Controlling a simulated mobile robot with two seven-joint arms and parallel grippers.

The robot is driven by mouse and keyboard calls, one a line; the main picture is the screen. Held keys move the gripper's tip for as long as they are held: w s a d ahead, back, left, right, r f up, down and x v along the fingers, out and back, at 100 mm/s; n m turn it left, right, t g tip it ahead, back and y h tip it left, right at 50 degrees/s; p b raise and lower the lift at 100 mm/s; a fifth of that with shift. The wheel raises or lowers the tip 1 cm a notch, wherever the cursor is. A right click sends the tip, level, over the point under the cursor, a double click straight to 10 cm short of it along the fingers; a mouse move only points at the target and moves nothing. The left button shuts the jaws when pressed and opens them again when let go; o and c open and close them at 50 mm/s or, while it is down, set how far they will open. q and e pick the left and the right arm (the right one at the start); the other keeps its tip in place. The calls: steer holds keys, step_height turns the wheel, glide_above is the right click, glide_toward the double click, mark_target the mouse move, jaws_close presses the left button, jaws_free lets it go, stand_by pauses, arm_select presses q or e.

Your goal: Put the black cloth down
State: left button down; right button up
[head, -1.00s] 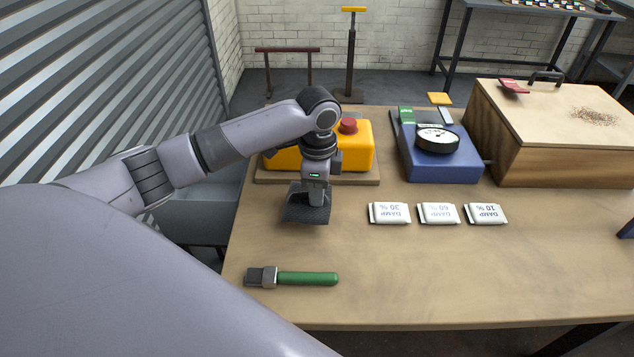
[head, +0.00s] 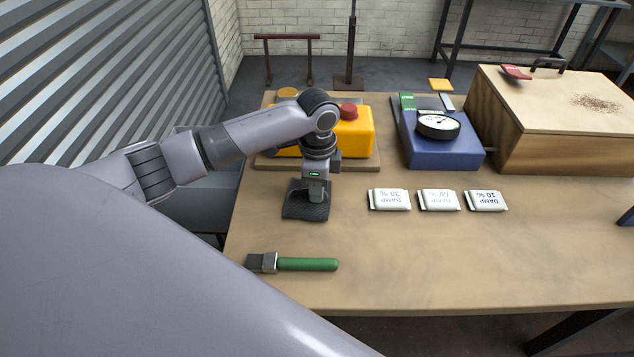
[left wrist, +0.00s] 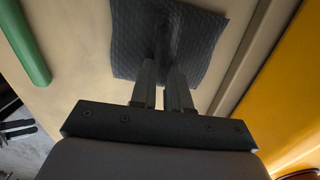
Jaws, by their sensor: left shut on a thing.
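The black cloth (head: 293,211) lies spread against the wooden table top, left of the white packets. It also fills the upper middle of the left wrist view (left wrist: 205,48), with a raised fold at its middle. My left gripper (head: 314,195) points down at the cloth from above. In the left wrist view its two fingers (left wrist: 164,75) are close together, shut on the fold. My right gripper is in neither view.
A green-handled tool (head: 305,264) lies in front of the cloth. A yellow box with a red button (head: 355,130) stands behind it. White packets (head: 389,199), a blue gauge unit (head: 443,150) and a wooden chest (head: 540,145) are to the right.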

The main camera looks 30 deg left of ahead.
arm_select(q)
steer(key=shift+f+p, duration=0.3)
steer(key=shift+f, duration=0.05)
stand_by(0.5)
steer(key=c, duration=1)
jaws_free()
steer(key=c, duration=0.4)
steer(key=shift+r, duration=7.5)
